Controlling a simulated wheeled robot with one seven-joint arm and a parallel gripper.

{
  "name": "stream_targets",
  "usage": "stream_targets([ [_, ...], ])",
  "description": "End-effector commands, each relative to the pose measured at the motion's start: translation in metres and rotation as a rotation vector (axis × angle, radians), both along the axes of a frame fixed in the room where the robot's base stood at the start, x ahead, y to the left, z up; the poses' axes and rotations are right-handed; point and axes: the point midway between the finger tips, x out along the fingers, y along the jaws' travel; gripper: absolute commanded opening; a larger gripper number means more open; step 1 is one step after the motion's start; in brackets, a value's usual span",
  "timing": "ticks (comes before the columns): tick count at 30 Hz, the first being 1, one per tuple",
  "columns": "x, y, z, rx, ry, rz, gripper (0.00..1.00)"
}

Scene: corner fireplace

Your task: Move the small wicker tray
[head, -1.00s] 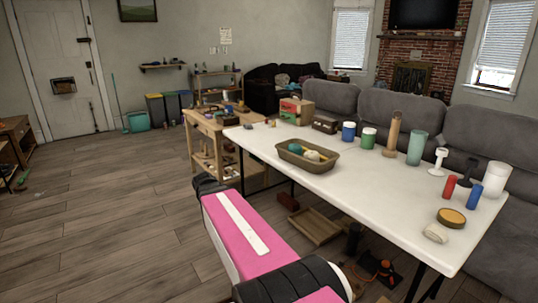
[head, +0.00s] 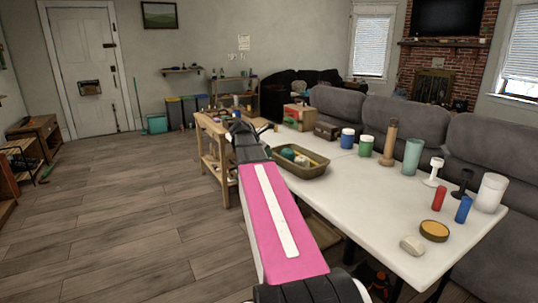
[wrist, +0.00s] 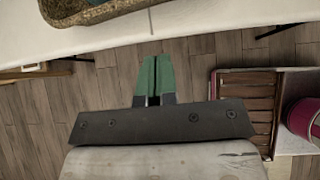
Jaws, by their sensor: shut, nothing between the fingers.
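The small wicker tray (head: 312,173) is an oval brown basket near the left end of the white table. Several small items lie in it, among them a teal one and yellow ones. My arm crosses in front of its left side in the head view. A piece of the tray's rim (wrist: 104,13) shows at the top left of the wrist view. My gripper (wrist: 151,58) has green fingers, pressed together and empty. It is apart from the tray, with floor seen behind the fingertips, short of the table edge.
The white table (head: 370,205) holds jars, cups and bottles to the right of the tray. A wooden side table (head: 212,150) stands by its left end. A slatted wooden crate (wrist: 245,105) is low at right in the wrist view.

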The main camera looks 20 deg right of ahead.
Motion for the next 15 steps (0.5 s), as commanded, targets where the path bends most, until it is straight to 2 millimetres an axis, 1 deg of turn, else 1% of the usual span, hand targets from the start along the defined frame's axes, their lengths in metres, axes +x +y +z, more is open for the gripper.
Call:
stream_targets([
  [3, 0.002, -0.017, -0.017, 0.001, 0.001, -0.002, 0.0],
  [12, 0.006, -0.055, -0.055, 0.002, -0.001, -0.001, 0.0],
  [15, 0.007, -0.071, -0.052, 0.002, -0.003, -0.003, 0.0],
])
